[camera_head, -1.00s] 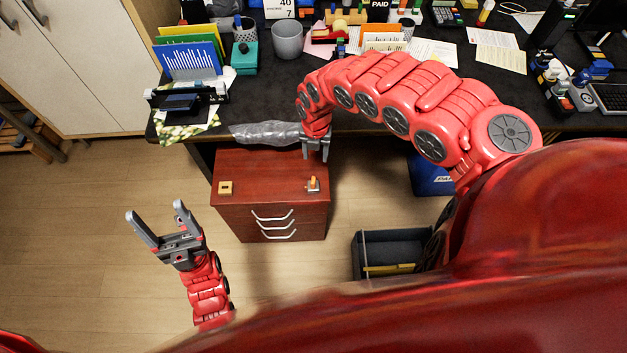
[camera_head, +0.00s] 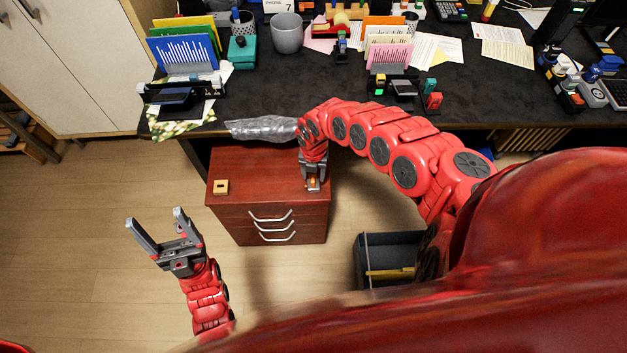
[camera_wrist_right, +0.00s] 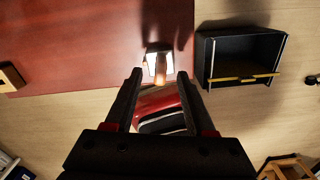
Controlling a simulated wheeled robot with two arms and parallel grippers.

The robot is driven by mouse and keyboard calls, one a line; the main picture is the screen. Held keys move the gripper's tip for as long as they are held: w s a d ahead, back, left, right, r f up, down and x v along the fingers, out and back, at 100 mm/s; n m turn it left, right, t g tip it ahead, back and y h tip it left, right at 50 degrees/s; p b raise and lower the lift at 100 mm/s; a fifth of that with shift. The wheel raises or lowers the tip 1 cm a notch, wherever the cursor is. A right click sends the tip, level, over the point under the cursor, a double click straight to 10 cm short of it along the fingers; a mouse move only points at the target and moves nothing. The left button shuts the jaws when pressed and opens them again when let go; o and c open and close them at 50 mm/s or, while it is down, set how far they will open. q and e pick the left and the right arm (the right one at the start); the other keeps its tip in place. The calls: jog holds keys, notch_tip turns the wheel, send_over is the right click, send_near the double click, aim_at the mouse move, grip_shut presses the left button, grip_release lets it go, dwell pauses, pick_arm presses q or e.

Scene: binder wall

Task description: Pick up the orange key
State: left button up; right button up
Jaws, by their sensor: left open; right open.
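The orange key (camera_head: 313,184) is on the top of the red-brown drawer cabinet (camera_head: 265,190), near its right front edge. In the right wrist view a small pale metallic piece with an orange part (camera_wrist_right: 160,82) shows between the fingertips; its exact shape is unclear. My right gripper (camera_head: 313,189) is open and points down over it, one finger on each side; it also shows in the right wrist view (camera_wrist_right: 159,76). I cannot tell whether the fingers touch it. My left gripper (camera_head: 155,218) is open and empty, left of the cabinet above the floor.
A small tan block with a dark hole (camera_head: 221,187) sits on the cabinet's left side. The dark desk (camera_head: 270,90) behind is crowded with stationery. A clear plastic bag (camera_head: 262,129) lies at its edge. A dark open bin (camera_head: 388,240) stands right of the cabinet.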

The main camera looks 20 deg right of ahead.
jog(key=shift+a+f, duration=0.15)
jog(key=shift+f, duration=0.45)
jog(key=shift+d+f, duration=0.2)
jog(key=shift+f, duration=0.5)
grip_shut()
